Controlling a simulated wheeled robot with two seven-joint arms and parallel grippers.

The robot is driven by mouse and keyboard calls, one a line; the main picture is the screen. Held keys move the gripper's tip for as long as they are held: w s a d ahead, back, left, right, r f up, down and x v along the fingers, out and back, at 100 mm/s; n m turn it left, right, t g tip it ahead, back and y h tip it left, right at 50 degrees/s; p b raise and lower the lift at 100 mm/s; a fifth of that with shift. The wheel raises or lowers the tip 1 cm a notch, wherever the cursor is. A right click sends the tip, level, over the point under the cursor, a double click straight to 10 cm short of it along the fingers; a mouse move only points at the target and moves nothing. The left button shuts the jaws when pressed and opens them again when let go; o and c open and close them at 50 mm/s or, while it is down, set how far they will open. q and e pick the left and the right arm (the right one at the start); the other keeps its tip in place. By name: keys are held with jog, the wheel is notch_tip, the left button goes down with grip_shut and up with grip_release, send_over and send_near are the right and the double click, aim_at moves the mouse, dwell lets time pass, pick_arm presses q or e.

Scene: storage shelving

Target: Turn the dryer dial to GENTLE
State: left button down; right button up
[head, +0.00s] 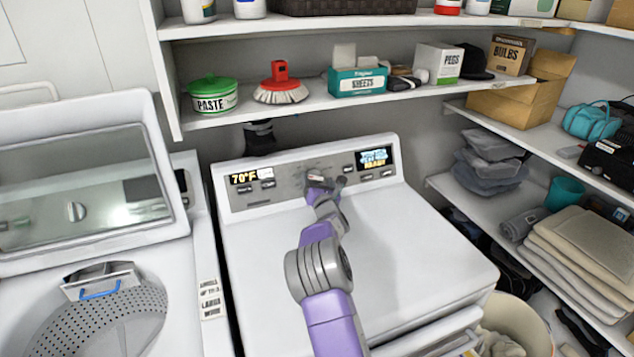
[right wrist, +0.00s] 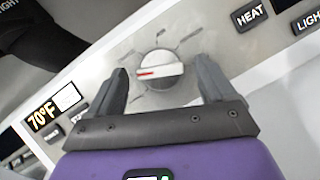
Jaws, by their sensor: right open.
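The dryer (head: 400,245) is white, with a grey control panel along its back top edge. The dial (right wrist: 158,70) is a round white knob with a red pointer mark, seen in the right wrist view with tick marks around it; the red mark points left in that picture. The words around the dial are too small to read. In the head view my right gripper (head: 320,180) hides the dial. My left gripper is not in view.
An open-lidded washer (head: 205,300) stands left of the dryer. A shelf (head: 420,95) with a paste tub, brush and boxes hangs above the panel. Shelves with folded towels (head: 575,255) line the right. The panel has a 70°F display (right wrist: 52,106) and a HEAT button (right wrist: 250,14).

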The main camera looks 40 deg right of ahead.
jog(key=shift+w+d, duration=0.1)
jog(key=shift+w, duration=0.15)
jog(key=shift+c, duration=0.4)
jog(key=c, duration=1)
